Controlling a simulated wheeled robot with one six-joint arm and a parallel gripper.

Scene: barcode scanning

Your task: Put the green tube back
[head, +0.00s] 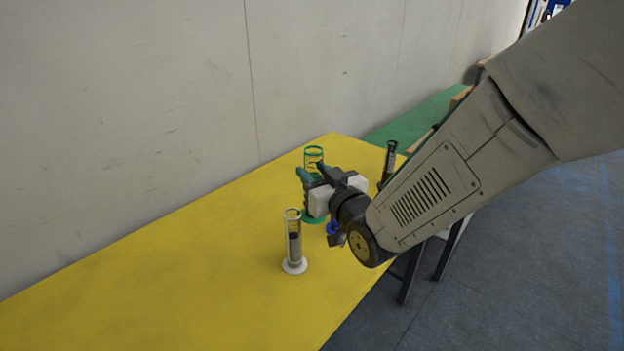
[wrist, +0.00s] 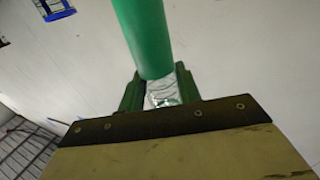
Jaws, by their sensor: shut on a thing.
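My gripper (head: 313,172) is over the far part of the yellow table, its fingers shut. In the wrist view the gripper (wrist: 158,95) holds the green tube (wrist: 146,38) between green fingers, with a pale shiny patch at the tube's end. A green stand shows behind and below the gripper in the head view, with its open ring (head: 313,152) above and round base (head: 313,217) below. The gripper hides its middle. I cannot tell in the head view whether the tube is inside or in front of this stand.
A stand with a white base (head: 294,265) holds a grey tube on the yellow table (head: 190,270), nearer than the gripper. A black stand (head: 390,160) is to the right, and a blue piece (head: 332,228) shows under my wrist. The table's near left is clear; a wall (head: 150,110) runs behind.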

